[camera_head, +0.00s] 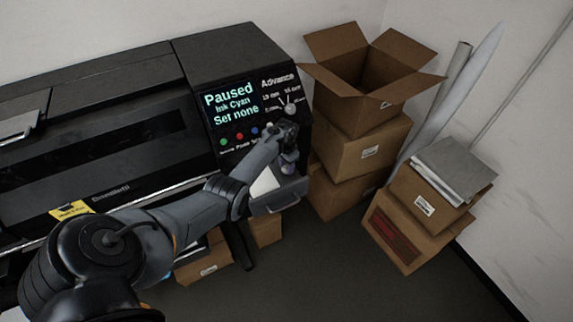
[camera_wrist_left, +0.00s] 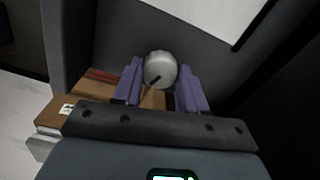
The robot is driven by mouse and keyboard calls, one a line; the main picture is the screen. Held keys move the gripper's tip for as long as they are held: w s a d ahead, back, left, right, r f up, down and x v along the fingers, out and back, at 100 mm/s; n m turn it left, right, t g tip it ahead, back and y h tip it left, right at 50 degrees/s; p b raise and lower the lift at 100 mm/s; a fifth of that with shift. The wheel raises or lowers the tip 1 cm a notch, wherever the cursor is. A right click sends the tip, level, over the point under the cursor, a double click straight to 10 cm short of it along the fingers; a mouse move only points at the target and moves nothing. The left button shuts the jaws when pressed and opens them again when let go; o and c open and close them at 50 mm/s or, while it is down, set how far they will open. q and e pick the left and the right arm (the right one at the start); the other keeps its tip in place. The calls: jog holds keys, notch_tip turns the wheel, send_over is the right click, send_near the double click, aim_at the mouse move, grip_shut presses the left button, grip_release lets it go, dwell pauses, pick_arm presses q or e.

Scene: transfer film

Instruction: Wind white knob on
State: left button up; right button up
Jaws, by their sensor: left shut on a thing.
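The white knob (camera_wrist_left: 159,69) is round and pale, with a dark mark on its face. In the wrist view it sits between the two purple fingers of my left gripper (camera_wrist_left: 161,86), which is shut on it. In the head view my left gripper (camera_head: 288,157) points down at the right end of the black printer, and the knob (camera_head: 288,169) is small there and partly hidden by the fingers. The printer panel (camera_head: 232,106) reads "Paused", "Ink Cyan", "Set none". Beside it is an "Advance" scale with mm marks and a pale round dial (camera_head: 290,109). My right gripper is not in view.
Coloured buttons (camera_head: 239,136) sit under the screen text, close to my left wrist. A white sheet (camera_head: 263,184) lies left of the gripper. Cardboard boxes (camera_head: 361,148) are stacked close on the right, with more boxes (camera_head: 404,237) beyond. Dark floor is clear in front.

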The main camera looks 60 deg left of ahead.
pick_arm(q)
jog(key=shift+m, duration=0.3)
jog(key=o, duration=1.1)
jog(key=shift+c, duration=0.2)
jog(key=shift+r, duration=0.55)
notch_tip(320, 180, up, 10)
jog(key=shift+f, duration=0.15)
